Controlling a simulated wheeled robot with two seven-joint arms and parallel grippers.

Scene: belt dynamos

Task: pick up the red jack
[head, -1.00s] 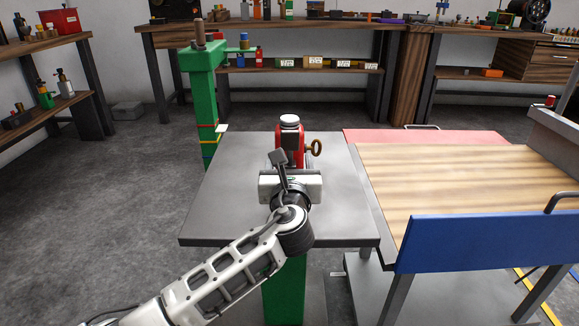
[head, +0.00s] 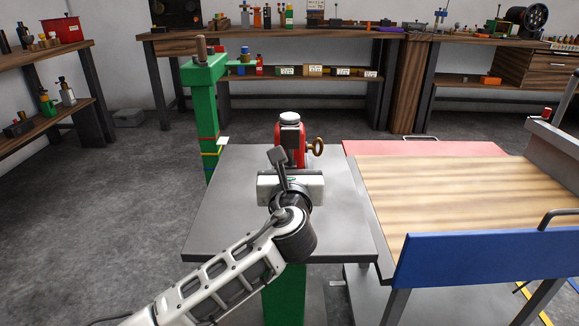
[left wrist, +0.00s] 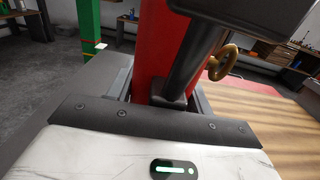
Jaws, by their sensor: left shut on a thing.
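The red jack (head: 298,133) stands upright at the grey table (head: 215,215), with a pale round cap on top and a brass handle (head: 317,146) on its right side. My left gripper (head: 290,168) is at its near side, shut on the jack; the fingers are largely hidden behind the gripper body in the head view. In the left wrist view the jack's red body (left wrist: 153,45) stands right in front of the gripper, between dark finger parts, with the brass handle to the right. I cannot tell whether the jack's base touches the table. My right gripper is not in view.
A green post (head: 203,110) stands behind the table on the left. A wooden-topped cart (head: 460,190) with a blue front panel stands close on the right. The table top around the jack is clear. Workbenches line the back wall.

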